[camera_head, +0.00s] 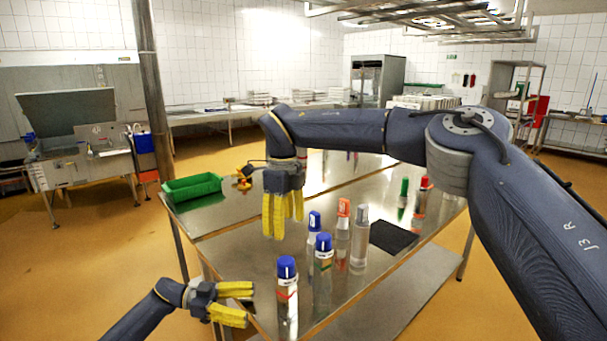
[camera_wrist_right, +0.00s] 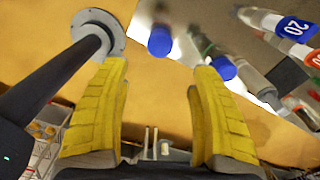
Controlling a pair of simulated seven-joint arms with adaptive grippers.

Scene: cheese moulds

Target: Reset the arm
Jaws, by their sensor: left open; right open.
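My right gripper (camera_head: 284,222) hangs fingers-down over the left part of the metal table, left of the bottles. Its yellow fingers are apart and nothing is between them; the right wrist view (camera_wrist_right: 157,115) also shows the gap empty. My left gripper (camera_head: 247,304) is low at the table's near left edge. Its yellow fingers point right and are spread, with nothing visible between them. A blue-capped bottle (camera_head: 287,295) stands just right of the left gripper. The right forearm crosses the view from the right and hides part of the table.
On the steel table (camera_head: 225,215) stand more blue-capped bottles (camera_head: 323,262), an orange-capped bottle (camera_head: 343,228), a grey-capped bottle (camera_head: 360,240), and green- (camera_head: 403,195) and red-capped (camera_head: 421,197) bottles. A black mat (camera_head: 392,236) lies right. A green crate (camera_head: 192,187) sits at the left corner.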

